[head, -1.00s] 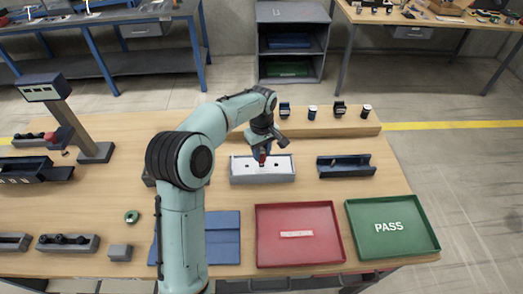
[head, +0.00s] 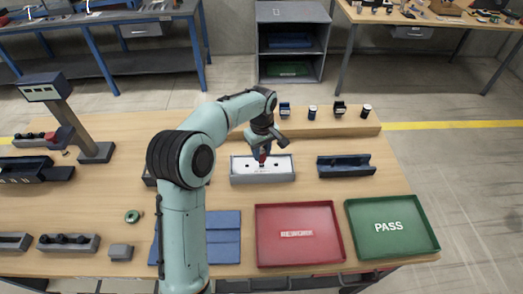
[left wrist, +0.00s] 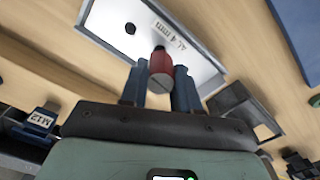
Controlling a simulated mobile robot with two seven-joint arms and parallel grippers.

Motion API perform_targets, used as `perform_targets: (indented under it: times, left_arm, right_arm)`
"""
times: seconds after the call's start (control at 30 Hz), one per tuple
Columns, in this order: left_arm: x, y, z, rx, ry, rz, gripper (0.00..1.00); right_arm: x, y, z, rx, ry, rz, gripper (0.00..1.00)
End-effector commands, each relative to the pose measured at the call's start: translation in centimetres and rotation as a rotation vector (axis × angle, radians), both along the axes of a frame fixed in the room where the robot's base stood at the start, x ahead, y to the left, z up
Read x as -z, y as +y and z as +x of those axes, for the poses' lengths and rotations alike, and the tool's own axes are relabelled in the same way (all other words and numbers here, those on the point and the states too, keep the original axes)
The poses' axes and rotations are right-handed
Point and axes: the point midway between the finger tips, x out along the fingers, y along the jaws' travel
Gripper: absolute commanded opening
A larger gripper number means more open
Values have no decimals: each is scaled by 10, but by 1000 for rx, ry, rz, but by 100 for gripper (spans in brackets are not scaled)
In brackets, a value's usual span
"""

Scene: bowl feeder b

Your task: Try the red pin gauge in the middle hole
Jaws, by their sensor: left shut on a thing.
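My left gripper (head: 262,152) is shut on the red pin gauge (head: 263,158), over the middle of a grey block with a white top (head: 240,170). In the left wrist view the red gauge (left wrist: 160,76) sits between the two blue fingers of the gripper (left wrist: 158,85). One dark hole (left wrist: 130,28) shows to its left on the white plate (left wrist: 115,18), and a printed label lies beside the gauge. The gauge's lower end and the middle hole are hard to see, so I cannot tell whether the pin is in the hole. My right gripper is not in view.
A dark blue cradle (head: 346,172) stands right of the block. A red REWORK tray (head: 262,240) and a green PASS tray (head: 425,225) lie nearer. Several small parts stand on the wooden ledge (head: 300,127) behind. A blue mat (head: 225,225) lies beside my arm.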

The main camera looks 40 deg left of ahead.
Motion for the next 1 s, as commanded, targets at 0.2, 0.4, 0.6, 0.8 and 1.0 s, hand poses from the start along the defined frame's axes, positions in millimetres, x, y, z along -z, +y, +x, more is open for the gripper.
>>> perform_targets:
  times: [0.2,0.4,0.6,0.8,1.0]
  left_arm:
    - [3,0,0,0,0,0,0]
    - [6,0,0,0,0,0,0]
    - [9,0,0,0,0,0,0]
    - [12,0,0,0,0,0,0]
    - [15,0,0,0,0,0,0]
  right_arm:
    - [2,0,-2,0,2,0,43]
    - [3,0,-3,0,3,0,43]
    - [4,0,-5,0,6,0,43]
    - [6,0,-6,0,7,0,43]
    - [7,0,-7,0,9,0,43]
